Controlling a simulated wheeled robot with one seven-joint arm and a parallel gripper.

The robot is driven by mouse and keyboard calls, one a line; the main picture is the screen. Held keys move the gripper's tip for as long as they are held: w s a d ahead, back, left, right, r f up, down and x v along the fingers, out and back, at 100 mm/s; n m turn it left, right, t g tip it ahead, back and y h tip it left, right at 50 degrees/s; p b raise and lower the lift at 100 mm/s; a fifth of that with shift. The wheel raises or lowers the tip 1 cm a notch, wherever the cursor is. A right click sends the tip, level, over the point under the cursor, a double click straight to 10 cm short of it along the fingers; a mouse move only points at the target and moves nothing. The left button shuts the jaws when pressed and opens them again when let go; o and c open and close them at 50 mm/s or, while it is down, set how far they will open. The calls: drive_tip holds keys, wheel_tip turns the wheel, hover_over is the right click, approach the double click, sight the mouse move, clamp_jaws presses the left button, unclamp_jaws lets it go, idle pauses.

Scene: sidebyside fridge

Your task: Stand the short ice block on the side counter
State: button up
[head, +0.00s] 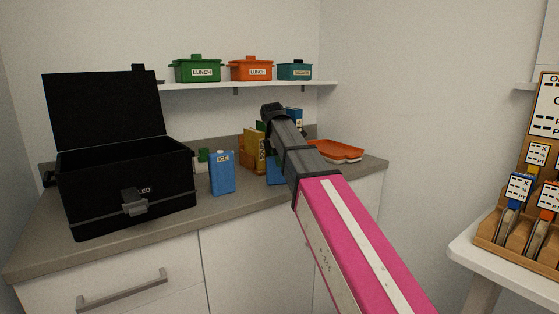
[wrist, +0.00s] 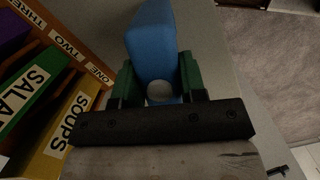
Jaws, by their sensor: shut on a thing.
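My gripper (wrist: 158,80) is shut on a blue block (wrist: 152,40) with a round pale cap, one green finger on each side. In the head view my arm hides the gripper. A blue piece (head: 274,171) shows beside the arm at counter height and looks like the held block, partly hidden. I cannot tell whether it touches the counter. Another blue block (head: 222,174), labelled ICE, stands upright on the grey counter (head: 240,200), right of the black box. A white-topped side surface (head: 470,248) is at the right edge.
An open black box (head: 125,190) stands on the counter's left. Upright folders labelled SALAD and SOUPS (wrist: 65,120) are close to the left of the gripper. An orange tray (head: 338,151) lies at the back right. A wooden rack (head: 520,215) stands on the right-hand surface. Lunch pots sit on a shelf (head: 250,85).

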drive_tip(key=o, duration=1.1)
drive_tip(key=shift+f, duration=0.1)
drive_tip(key=shift+o, duration=0.2)
drive_tip(key=r, duration=0.3)
drive_tip(key=a+r, duration=0.1)
drive_tip(key=r, duration=0.6)
drive_tip(key=shift+s+a+r, duration=0.1)
drive_tip(key=shift+a+r, duration=0.2)
